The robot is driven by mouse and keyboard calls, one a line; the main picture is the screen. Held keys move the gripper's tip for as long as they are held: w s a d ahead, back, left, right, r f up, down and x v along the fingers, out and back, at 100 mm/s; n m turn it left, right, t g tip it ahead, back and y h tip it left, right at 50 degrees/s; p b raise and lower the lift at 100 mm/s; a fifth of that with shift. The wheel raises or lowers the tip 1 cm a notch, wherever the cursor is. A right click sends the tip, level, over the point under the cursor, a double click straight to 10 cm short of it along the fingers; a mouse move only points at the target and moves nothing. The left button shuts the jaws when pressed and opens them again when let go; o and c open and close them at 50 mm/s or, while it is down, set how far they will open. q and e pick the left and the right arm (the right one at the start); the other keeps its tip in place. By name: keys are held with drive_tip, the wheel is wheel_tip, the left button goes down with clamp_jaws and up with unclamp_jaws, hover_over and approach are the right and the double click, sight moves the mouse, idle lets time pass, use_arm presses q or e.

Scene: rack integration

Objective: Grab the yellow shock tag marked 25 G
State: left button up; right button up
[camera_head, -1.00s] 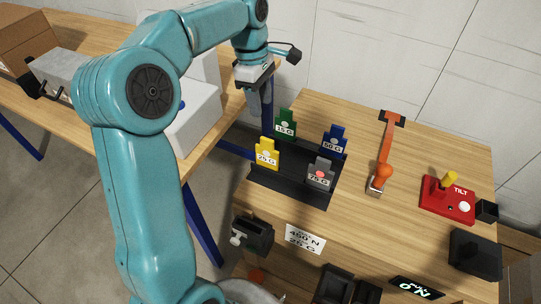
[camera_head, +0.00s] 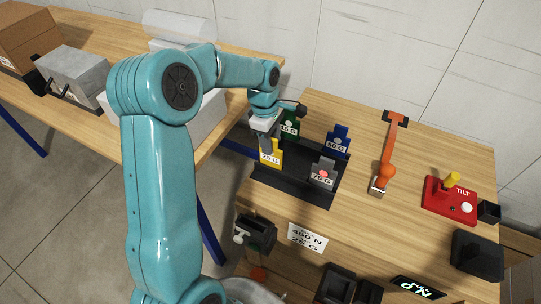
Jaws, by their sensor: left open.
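The yellow shock tag marked 25 G (camera_head: 271,158) stands upright at the left front of a black holder (camera_head: 298,186) on the wooden table. My left gripper (camera_head: 266,145) points down right at the top of the yellow tag and covers its upper part. The gripper is open; whether its fingers are around the tag or only in front of it I cannot tell. My right gripper is not in view.
The holder also bears a green 15 G tag (camera_head: 289,126), a blue 50 G tag (camera_head: 338,142) and a grey 75 G tag (camera_head: 322,172) close by. An orange-handled tool (camera_head: 387,165) and a red TILT box (camera_head: 450,201) lie to the right. A "450 N 25 G" card (camera_head: 307,237) lies in front.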

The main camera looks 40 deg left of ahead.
use_arm(q)
drive_tip(key=shift+w+f, duration=0.15)
drive_tip(key=shift+w, duration=0.05)
clamp_jaws()
drive_tip(key=shift+s, duration=0.1)
